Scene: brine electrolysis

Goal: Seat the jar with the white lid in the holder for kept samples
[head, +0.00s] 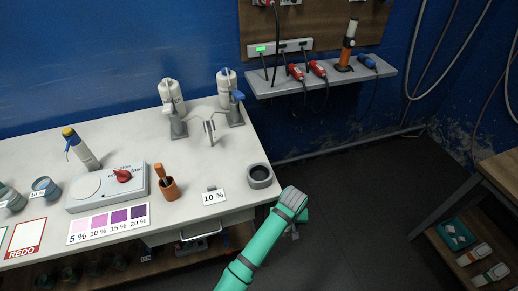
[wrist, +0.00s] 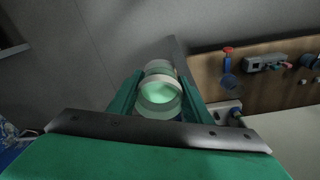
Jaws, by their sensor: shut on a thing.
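My gripper (wrist: 158,82) is shut on a jar (wrist: 160,105) in the wrist view. The jar is clear with a pale band and a pale green glow inside; its ends are hard to tell apart. In the head view my gripper (head: 303,216) is off the bench's right front corner, mostly hidden behind my wrist, and the jar is not visible there. A dark grey round holder (head: 260,176) with an open middle stands on the bench near that corner, left of and beyond my gripper. No label shows whether it is for kept samples.
The white bench (head: 225,165) carries a 10 % card (head: 214,197), an orange cup (head: 168,188), a stirrer (head: 110,187), a color chart (head: 108,223) and a REDO card (head: 26,238). Two clamp stands with white bottles (head: 171,97) are behind. Open floor lies right.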

